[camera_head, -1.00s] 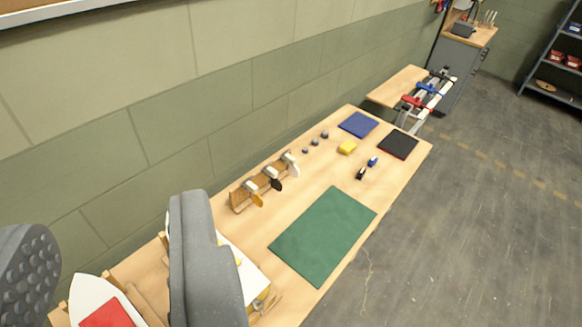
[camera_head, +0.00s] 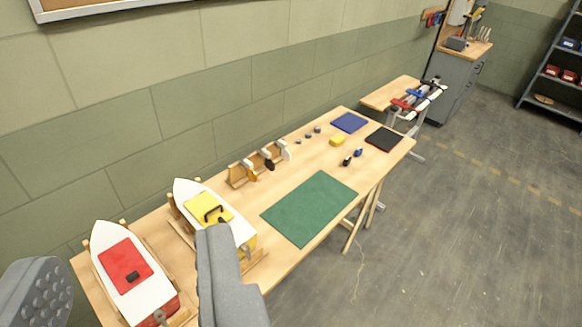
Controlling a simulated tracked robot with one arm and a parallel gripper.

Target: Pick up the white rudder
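The white rudder (camera_head: 286,151) stands in a small wooden rack (camera_head: 236,176) near the wall on the long workbench, at the rack's far end. A black rudder (camera_head: 268,163) and an orange rudder (camera_head: 253,174) stand in the same rack, nearer to me. My gripper (camera_head: 128,252) is open and empty in the foreground, its two grey fingers wide apart. It is well short of the rack, with the rudders ahead and to the right of the fingers.
A red-hatched boat (camera_head: 110,245) and a yellow-hatched boat (camera_head: 190,190) sit in wooden cradles on the near bench. A green mat (camera_head: 310,208) lies beyond them. A blue mat (camera_head: 349,122), black mat (camera_head: 384,139) and yellow block (camera_head: 337,141) lie farther off. Floor right is open.

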